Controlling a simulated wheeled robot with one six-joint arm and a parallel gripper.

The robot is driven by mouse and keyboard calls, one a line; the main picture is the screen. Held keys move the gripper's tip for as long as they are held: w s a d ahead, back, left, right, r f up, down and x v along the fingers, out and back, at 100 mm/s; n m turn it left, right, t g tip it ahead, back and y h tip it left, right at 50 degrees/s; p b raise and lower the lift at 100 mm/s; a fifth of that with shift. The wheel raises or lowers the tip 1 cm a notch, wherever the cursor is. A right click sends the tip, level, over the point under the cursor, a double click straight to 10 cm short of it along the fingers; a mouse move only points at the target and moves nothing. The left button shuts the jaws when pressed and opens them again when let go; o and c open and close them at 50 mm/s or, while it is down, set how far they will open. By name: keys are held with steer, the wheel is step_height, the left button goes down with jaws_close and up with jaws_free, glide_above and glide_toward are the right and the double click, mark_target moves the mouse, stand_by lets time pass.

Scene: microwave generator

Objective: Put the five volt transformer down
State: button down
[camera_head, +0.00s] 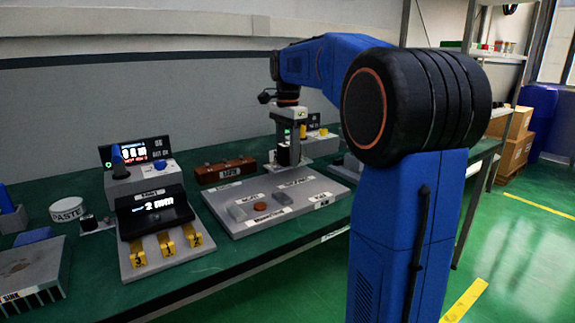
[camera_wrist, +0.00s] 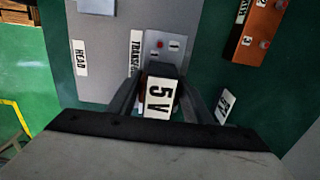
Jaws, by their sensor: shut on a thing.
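The five volt transformer (camera_wrist: 158,97) is a dark block with a white "5 V" label, in the middle of the wrist view. My gripper (camera_wrist: 158,100) is shut on it, one finger on each side. In the head view my gripper (camera_head: 291,140) points down and holds the dark transformer (camera_head: 284,156) above or at the far right of the grey board. The board (camera_wrist: 100,55) has labels reading "HEAD" and part of "TRANSF". Whether the transformer touches the surface below it is hidden by the gripper.
A brown box (camera_head: 224,171) stands behind the grey board (camera_head: 246,222), which carries small parts. A black display unit (camera_head: 153,216) with yellow numbered tags stands to the left. A white "PASTE" tub (camera_head: 67,209) and a grey heat sink (camera_head: 30,275) are farther left.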

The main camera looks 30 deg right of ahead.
mark_target(288, 164)
steer(key=shift+f, duration=1.7)
steer(key=shift+f, duration=0.1)
steer(key=c, duration=0.9)
jaws_free()
step_height(288, 164, up, 12)
steer(key=shift+r, duration=0.1)
steer(key=shift+s, duration=0.1)
